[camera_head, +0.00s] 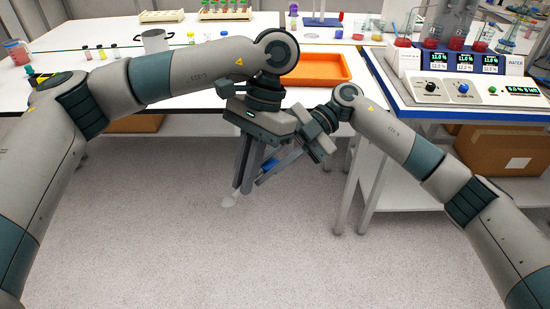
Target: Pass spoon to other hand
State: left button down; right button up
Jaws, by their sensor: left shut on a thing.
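The spoon shows mainly as a pale, whitish bowl (229,200) just below the fingertips of my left gripper (241,187). The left gripper points down in front of the table and is shut on the spoon; the handle is mostly hidden by the fingers. My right gripper (265,177) comes in from the right and slants down to the left. Its fingertips are close beside the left fingers, and a blue part shows between them. Overlap hides whether the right fingers touch the spoon or how far apart they are.
An orange tray (316,68) lies on the white table (190,100) behind the grippers. A blue-edged bench at the right carries a control panel (465,88) and flasks. Cardboard boxes (500,150) stand beneath. The floor (200,250) below the grippers is clear.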

aim_at(262, 169)
dwell(0.3)
pick_arm(q)
jog(key=c, duration=1.8)
grip_release()
jog(key=shift+r, duration=0.1)
jog(key=v, duration=1.2)
